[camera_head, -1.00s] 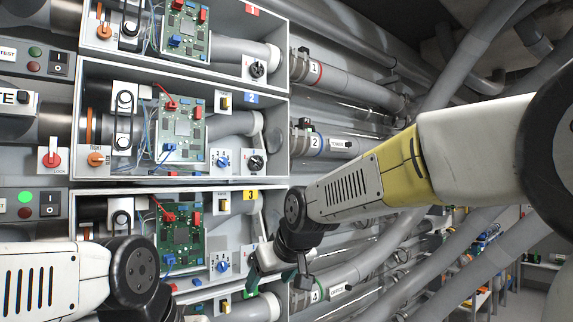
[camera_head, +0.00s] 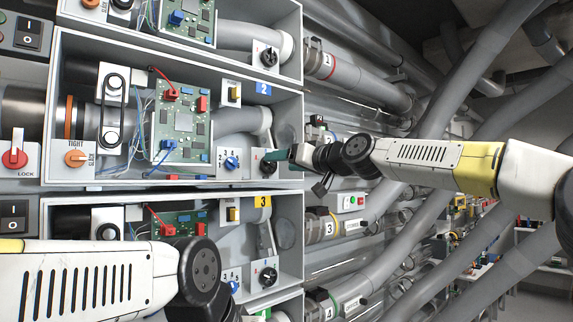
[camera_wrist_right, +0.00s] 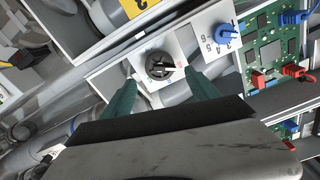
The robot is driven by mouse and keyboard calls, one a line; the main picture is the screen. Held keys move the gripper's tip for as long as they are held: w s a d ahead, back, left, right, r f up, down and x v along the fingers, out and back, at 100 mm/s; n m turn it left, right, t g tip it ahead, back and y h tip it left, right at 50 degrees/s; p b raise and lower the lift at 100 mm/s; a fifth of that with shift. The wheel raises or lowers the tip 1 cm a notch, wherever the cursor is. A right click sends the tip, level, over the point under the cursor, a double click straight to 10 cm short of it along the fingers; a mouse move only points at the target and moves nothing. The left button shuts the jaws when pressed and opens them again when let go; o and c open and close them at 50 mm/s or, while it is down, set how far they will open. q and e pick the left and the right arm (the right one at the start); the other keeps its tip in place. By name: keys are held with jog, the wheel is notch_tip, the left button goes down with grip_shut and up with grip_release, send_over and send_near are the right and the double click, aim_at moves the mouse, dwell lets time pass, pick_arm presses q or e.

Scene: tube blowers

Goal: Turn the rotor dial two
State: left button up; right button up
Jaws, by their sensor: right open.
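Rotor dial two is a black round knob (camera_head: 268,167) on a white plate at the lower right of the middle open box, which carries a blue "2" label (camera_head: 264,89). My right gripper (camera_head: 284,160) has green fingertips and is at the right edge of that box, beside the dial. In the right wrist view the black dial (camera_wrist_right: 158,66) lies ahead between the two spread green fingers (camera_wrist_right: 163,92). The fingers look apart from the knob, and nothing is held. My left arm (camera_head: 90,280) crosses the lower left, with its gripper out of view.
A blue selector knob (camera_head: 231,163) and yellow switch (camera_head: 235,92) sit left of the dial. A green circuit board (camera_head: 183,123) fills the box's middle. The box with the yellow "3" label (camera_head: 263,202) is below. Grey pipes (camera_head: 400,215) run at the right.

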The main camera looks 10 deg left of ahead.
aim_at(274, 166)
jog(key=shift+x, duration=2.45)
jog(key=c, duration=1.3)
jog(key=shift+m, duration=0.3)
jog(key=m, duration=0.6)
jog(key=shift+w+d+f, duration=0.1)
jog(key=shift+d+f, duration=0.05)
jog(key=shift+w+f+m, duration=0.1)
jog(key=shift+m, duration=1.2)
jog(key=shift+f+m, duration=0.15)
jog(key=shift+m, duration=1.15)
jog(key=shift+f, duration=0.1)
